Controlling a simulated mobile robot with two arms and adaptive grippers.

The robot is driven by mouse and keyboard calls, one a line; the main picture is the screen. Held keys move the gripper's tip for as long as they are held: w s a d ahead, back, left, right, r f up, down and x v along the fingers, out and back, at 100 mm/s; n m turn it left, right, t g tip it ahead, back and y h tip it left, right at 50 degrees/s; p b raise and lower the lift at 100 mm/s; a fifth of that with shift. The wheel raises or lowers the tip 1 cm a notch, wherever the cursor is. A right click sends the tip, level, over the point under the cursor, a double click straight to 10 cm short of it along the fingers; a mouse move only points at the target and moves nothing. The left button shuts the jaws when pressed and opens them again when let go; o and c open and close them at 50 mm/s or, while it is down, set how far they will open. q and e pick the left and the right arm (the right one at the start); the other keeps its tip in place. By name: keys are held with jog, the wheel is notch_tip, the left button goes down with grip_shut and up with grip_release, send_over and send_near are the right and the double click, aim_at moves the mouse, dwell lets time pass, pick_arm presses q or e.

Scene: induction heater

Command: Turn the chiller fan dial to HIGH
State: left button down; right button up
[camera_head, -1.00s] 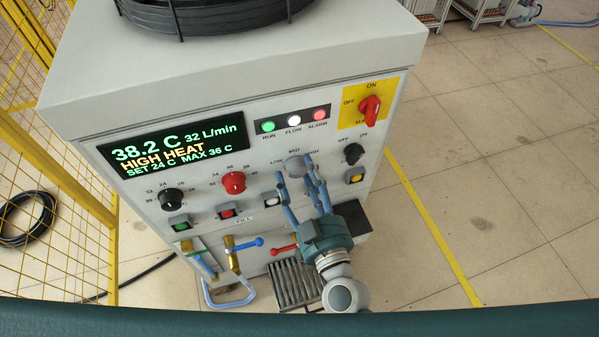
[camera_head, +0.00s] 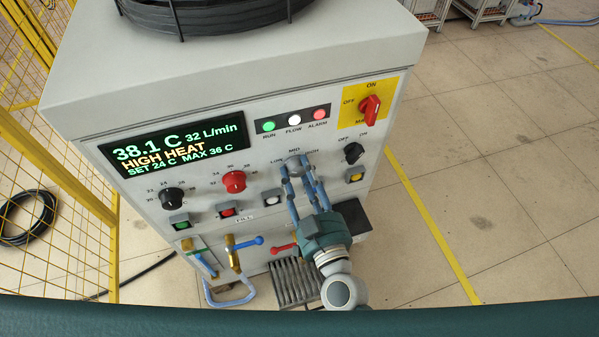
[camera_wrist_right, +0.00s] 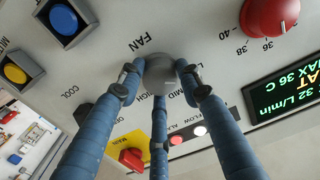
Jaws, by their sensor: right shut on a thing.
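The chiller fan dial (camera_head: 294,163) is a grey knob on the sloping front panel, with LOW, MID and HIGH printed around it. In the right wrist view the same dial (camera_wrist_right: 160,70) sits below the word FAN and between the blue fingers. My right gripper (camera_head: 295,170) reaches up from below and is shut on the dial. In the wrist view, two fingers of the right gripper (camera_wrist_right: 159,82) press its sides and a third lies against its lower edge. The fingers hide much of the dial, and I cannot tell where its pointer is. My left gripper is not in view.
A black dial (camera_head: 354,153) and a yellow button (camera_head: 355,174) are close on the right. A red dial (camera_head: 233,182) and a white button (camera_head: 271,197) are on the left. A red-handled valve (camera_head: 282,248) lies below. The display (camera_head: 180,145) reads HIGH HEAT, 38.1 C.

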jog(key=m+p, duration=0.1)
jog(key=m, duration=0.3)
jog(key=shift+m+p, duration=0.3)
jog(key=shift+m, duration=0.1)
jog(key=m, duration=0.2)
jog(key=shift+m, duration=0.4)
jog(key=m, duration=0.3)
jog(key=shift+p, duration=0.35)
jog(key=m, duration=0.6)
jog(key=m+b, duration=0.1)
jog(key=m, duration=0.5)
jog(key=shift+f+b, duration=0.1)
jog(key=shift+b, duration=0.2)
jog(key=shift+m, duration=0.4)
jog(key=o, duration=1.1)
jog(key=shift+o, duration=0.2)
jog(key=shift+s, duration=0.1)
